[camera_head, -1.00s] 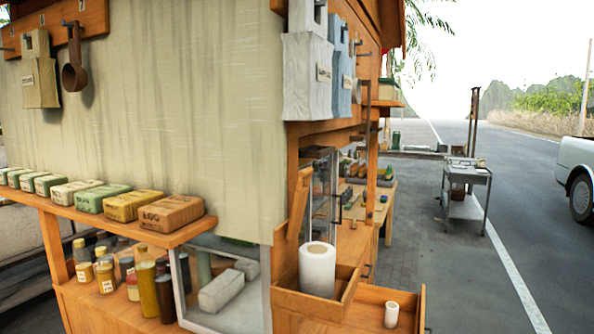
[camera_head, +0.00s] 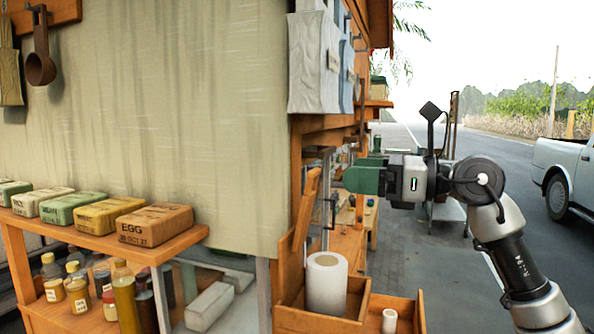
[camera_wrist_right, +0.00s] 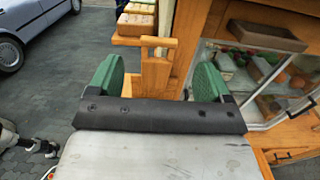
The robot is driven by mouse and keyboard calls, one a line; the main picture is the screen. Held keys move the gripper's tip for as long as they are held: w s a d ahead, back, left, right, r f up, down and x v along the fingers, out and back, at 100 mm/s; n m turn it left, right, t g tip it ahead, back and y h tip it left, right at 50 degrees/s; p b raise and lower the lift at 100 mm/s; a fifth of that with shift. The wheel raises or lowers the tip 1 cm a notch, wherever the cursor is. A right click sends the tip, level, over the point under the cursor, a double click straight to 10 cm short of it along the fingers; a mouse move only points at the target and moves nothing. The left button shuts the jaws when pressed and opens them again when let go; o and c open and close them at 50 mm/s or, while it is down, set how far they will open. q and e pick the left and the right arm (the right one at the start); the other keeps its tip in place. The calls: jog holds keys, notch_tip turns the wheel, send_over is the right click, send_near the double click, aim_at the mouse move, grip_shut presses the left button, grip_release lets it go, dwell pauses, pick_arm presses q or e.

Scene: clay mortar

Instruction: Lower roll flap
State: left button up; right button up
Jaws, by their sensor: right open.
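The roll flap (camera_head: 300,222) is a wooden board standing raised at the left side of the roll box, leaning slightly. A white paper roll (camera_head: 327,284) stands upright in the box, beside the flap. In the right wrist view the flap's wooden top with a handle-like cutout (camera_wrist_right: 156,72) shows between the fingers, farther out. My right gripper (camera_head: 358,178) is open, with green finger pads, to the right of and above the flap, apart from it. It also shows in the wrist view (camera_wrist_right: 156,82). My left gripper is not in view.
The wooden box (camera_head: 308,318) joins a lower tray with a small white roll (camera_head: 389,320). A counter ledge at left holds several wrapped blocks (camera_head: 155,225). A stall post and hanging bags (camera_head: 314,62) stand behind the flap. Open pavement lies to the right.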

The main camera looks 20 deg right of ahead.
aim_at(318, 171)
jog(key=p+x, duration=0.3)
jog(key=x, duration=0.6)
jog(key=shift+r, duration=0.1)
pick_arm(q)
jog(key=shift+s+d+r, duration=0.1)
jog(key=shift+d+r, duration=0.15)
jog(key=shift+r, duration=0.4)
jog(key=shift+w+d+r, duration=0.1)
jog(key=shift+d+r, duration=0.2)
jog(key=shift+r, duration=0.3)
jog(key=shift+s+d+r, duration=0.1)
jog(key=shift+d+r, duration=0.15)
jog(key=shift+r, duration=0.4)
pick_arm(e)
jog(key=shift+w+a, duration=0.25)
jog(key=shift+a, duration=0.05)
